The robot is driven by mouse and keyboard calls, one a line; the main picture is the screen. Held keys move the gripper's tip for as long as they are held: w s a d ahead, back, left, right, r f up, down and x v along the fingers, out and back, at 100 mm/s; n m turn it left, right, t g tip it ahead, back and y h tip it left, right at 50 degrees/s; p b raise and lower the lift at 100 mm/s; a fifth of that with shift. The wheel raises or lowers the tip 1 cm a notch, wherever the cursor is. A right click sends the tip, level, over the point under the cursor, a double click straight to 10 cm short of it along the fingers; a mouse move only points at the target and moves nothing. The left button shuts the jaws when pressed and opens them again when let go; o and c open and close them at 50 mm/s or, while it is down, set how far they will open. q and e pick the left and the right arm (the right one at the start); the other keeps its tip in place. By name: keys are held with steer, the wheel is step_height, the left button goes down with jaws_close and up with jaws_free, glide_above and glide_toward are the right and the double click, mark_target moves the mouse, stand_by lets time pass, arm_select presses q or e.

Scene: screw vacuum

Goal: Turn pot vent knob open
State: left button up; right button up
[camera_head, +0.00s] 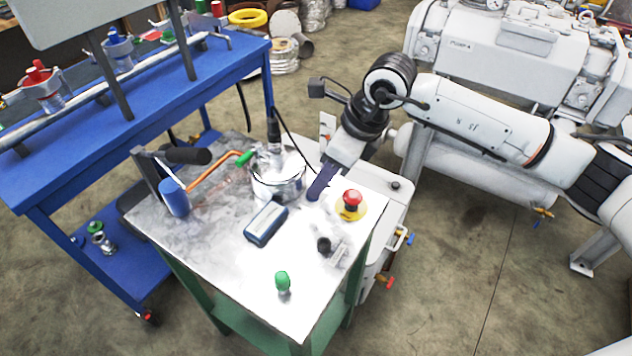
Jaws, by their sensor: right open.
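A clear-walled round pot (278,185) stands on the metal-topped table. On its back side are metal fittings and a dark upright part (273,135). A green handle (244,158) ends the orange hose at the pot's left. I cannot tell which of these small parts is the vent knob. My right gripper (318,186) is open and points down just right of the pot, with its fingertips low near the tabletop. I cannot tell whether it touches the pot. My left gripper is not in view.
On the metal-topped table (230,240) are a blue box (265,224), a blue cylinder (174,198), a red emergency button (351,200), a small black knob (324,244) and a green-capped part (283,282). A blue workbench (60,190) stands left. The table's front is mostly clear.

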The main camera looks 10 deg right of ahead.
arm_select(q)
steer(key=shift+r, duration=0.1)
arm_select(e)
steer(key=shift+x, duration=2.05)
jaws_close()
steer(key=shift+f+m+b, duration=0.1)
steer(key=shift+m+b, duration=0.5)
steer(key=shift+t, duration=0.4)
steer(key=shift+m, duration=0.3)
jaws_free()
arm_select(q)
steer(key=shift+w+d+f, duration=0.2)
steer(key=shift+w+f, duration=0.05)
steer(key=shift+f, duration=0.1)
arm_select(e)
steer(key=shift+r, duration=0.25)
